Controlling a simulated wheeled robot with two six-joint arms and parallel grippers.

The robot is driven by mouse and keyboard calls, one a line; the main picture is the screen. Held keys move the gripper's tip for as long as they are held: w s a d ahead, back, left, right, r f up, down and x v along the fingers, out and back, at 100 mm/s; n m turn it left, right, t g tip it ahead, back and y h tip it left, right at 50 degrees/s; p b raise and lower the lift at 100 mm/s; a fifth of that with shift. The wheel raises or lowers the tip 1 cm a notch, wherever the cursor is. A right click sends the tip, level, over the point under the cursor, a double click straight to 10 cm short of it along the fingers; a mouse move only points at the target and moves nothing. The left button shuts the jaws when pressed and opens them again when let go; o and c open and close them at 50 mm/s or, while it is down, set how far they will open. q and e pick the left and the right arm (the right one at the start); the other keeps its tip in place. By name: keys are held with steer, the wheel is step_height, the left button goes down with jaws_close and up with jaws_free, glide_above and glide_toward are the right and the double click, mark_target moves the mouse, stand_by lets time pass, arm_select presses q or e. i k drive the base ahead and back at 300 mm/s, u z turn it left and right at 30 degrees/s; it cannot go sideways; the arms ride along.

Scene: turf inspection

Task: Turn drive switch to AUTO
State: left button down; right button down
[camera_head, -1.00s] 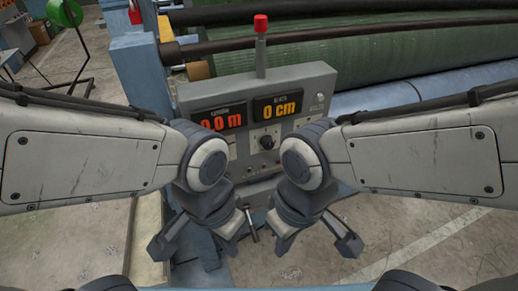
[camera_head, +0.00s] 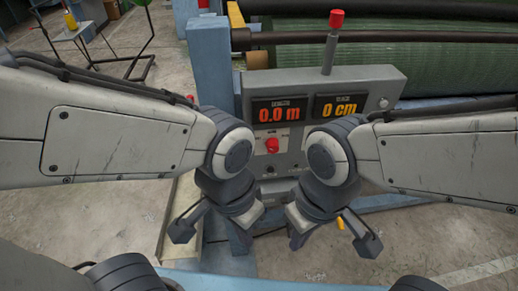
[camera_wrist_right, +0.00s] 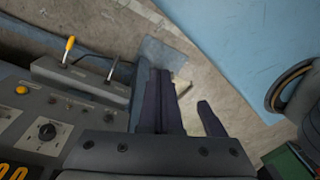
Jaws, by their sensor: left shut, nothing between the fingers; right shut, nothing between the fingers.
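The grey control panel (camera_head: 395,88) faces me, its left display reading 0.0 m and its right one 0 cm. A red knob (camera_head: 272,145) on a pale plate sits below the left display. In the right wrist view a black knob (camera_wrist_right: 47,132) sits on a pale plate; my right arm hides that part of the panel in the head view. The labels are too small to read, so I cannot tell which is the drive switch. My left gripper (camera_head: 240,238) and right gripper (camera_head: 298,238) are shut, empty, and hang in front of the panel, below the knobs.
A yellow-handled lever (camera_wrist_right: 69,46) stands on the panel's lower ledge, beside a dark lever. The green turf roll (camera_head: 430,65) and dark rollers lie behind. Floor shows at both sides.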

mark_target(272, 145)
steer(key=z, duration=1.4)
steer(key=k, duration=0.4)
steer(key=u, duration=0.7)
